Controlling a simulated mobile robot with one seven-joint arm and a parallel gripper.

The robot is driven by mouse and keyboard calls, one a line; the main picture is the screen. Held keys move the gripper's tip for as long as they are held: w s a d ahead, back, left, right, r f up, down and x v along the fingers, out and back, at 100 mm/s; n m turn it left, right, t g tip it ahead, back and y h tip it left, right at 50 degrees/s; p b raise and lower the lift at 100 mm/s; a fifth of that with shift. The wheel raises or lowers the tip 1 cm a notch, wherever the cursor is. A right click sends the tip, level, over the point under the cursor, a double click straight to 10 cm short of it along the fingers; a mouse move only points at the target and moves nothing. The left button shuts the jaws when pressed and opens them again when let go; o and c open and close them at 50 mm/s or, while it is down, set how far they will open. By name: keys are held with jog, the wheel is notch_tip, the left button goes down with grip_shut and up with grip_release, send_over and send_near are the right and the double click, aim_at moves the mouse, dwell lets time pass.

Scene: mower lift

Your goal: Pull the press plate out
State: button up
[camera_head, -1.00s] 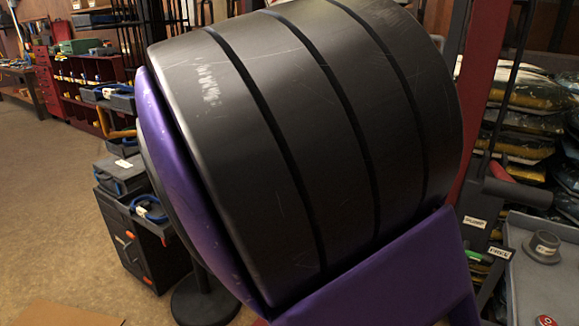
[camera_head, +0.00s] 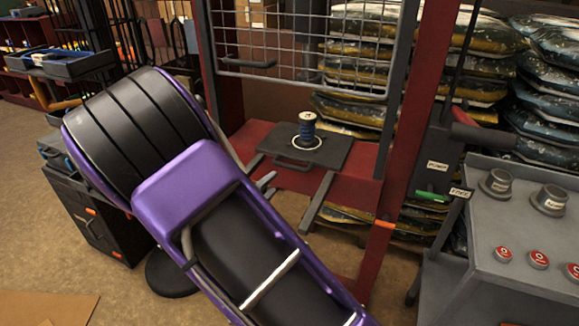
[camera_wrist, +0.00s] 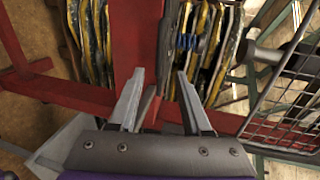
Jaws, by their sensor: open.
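The press plate is a dark flat plate (camera_head: 328,150) with a bar handle (camera_head: 292,164) on its front edge. It lies on the red press bed, between the uprights. A dark blue spool-like part (camera_head: 307,130) stands upright on it, in a pale ring. My gripper (camera_head: 270,183) shows only by its grey fingertips past my purple arm, left of and below the handle and apart from it in the picture. In the wrist view my gripper (camera_wrist: 159,78) has its two fingers spread with nothing held.
A wire mesh guard (camera_head: 308,45) hangs above the plate. Two grey rails (camera_head: 320,200) stick out from the bed. A grey cart (camera_head: 510,240) with knobs and red buttons stands at right. Filled sacks (camera_head: 355,75) are stacked behind. Floor at lower left is mostly clear.

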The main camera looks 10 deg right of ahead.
aim_at(289, 168)
jog(key=x, duration=1.3)
jog(key=shift+w+d+f, duration=0.1)
jog(key=shift+w+d, duration=0.05)
jog(key=shift+w, duration=0.1)
jog(key=shift+c, duration=0.3)
grip_shut()
dwell(0.5)
